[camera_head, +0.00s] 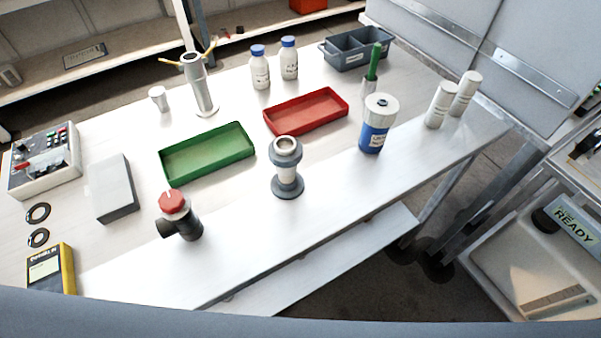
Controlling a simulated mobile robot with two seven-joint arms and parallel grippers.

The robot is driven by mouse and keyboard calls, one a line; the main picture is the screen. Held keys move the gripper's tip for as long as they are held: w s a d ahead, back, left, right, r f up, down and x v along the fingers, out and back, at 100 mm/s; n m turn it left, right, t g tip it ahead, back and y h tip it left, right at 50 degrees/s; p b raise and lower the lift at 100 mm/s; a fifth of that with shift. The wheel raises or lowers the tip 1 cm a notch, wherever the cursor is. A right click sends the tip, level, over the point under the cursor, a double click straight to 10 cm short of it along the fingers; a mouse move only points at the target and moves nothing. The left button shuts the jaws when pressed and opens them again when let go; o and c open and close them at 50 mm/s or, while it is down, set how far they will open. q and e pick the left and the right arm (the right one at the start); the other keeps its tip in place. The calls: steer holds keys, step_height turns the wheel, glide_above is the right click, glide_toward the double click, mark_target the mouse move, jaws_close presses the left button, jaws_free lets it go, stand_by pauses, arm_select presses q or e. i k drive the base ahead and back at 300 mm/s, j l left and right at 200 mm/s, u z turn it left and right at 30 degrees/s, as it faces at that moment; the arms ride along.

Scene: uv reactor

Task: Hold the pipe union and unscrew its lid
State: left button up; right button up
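A grey, upright pipe fitting (287,178), which looks like the pipe union, stands near the table's front edge, in the middle of the head view. It has a wide round foot, a pale middle and a thick dark collar (286,149) around a round top opening or recess. I cannot tell where its lid parts from the body. Neither of my grippers shows in the head view, and nothing is touching the fitting.
A dark valve with a red knob (173,203) stands to its left and a blue-and-white canister (376,133) to its right. Behind lie a green tray (176,181) and a red tray (326,129). Bare table surrounds the fitting; the front edge (330,213) is close.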

mark_target(287, 184)
steer(key=k+l, duration=0.1)
steer(key=l, duration=0.3)
steer(key=k+l, duration=0.1)
steer(key=l, duration=0.25)
steer(key=k+l, duration=0.1)
steer(key=l, duration=0.3)
steer(key=k+l, duration=0.1)
steer(key=l, duration=0.25)
steer(key=u, duration=0.05)
